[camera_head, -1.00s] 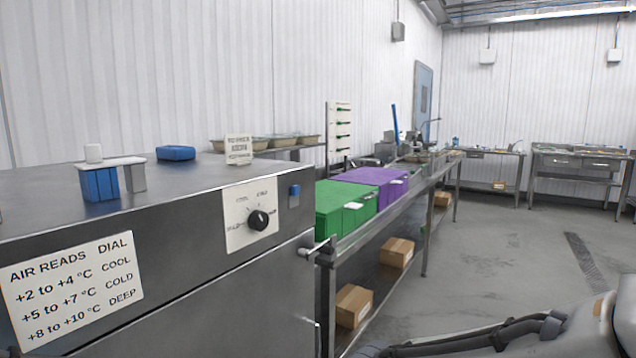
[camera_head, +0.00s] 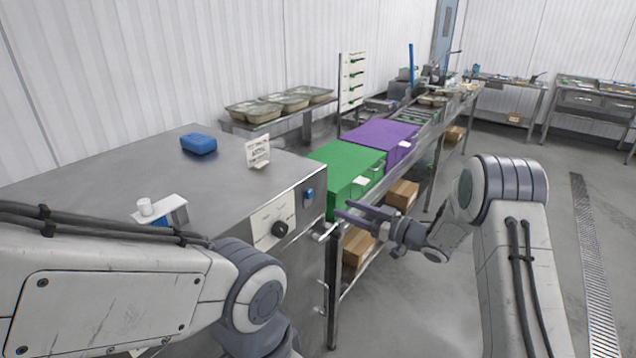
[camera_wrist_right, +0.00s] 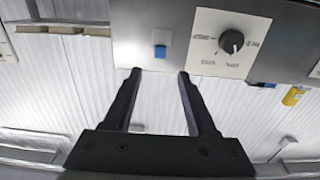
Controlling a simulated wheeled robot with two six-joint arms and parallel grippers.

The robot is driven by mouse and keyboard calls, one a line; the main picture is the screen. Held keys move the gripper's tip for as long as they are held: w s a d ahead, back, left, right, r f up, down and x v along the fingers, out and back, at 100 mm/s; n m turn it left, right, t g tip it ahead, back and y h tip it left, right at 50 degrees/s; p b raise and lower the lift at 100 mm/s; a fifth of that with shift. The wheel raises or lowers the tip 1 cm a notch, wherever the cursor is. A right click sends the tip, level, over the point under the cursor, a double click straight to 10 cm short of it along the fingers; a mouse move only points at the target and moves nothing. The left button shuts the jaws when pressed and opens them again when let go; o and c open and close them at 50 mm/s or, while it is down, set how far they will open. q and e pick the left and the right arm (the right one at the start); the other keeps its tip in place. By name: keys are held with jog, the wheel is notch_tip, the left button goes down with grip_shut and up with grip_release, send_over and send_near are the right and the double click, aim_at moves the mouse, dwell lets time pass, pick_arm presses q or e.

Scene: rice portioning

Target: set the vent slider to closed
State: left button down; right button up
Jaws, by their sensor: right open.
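A small blue tab on a pale plate (camera_head: 309,194), which looks like the vent slider, sits on the steel cabinet's front face near its right corner. It also shows in the right wrist view (camera_wrist_right: 160,51), just beyond the fingertips, beside the dial panel. Which setting it is on cannot be read. My right gripper (camera_head: 347,209) is open and empty, in front of and to the right of the tab. In the right wrist view its open fingers (camera_wrist_right: 158,73) point toward the tab, apart from it. My left arm crosses the lower left; its gripper is out of view.
The black dial (camera_head: 280,229) is left of the tab. A blue block (camera_head: 198,143) and a small sign (camera_head: 258,151) are on the cabinet top (camera_head: 110,180). Green (camera_head: 350,165) and purple (camera_head: 375,138) boxes stand to the right. Open floor lies further right.

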aim_at(311, 195)
jog(key=p+x, duration=0.4)
jog(key=x, duration=0.5)
jog(key=shift+a+r, duration=0.1)
jog(key=shift+a, duration=0.05)
jog(key=shift+w+a, duration=0.35)
jog(key=shift+a, duration=0.05)
grip_shut()
jog(key=shift+f, duration=0.2)
dwell(0.6)
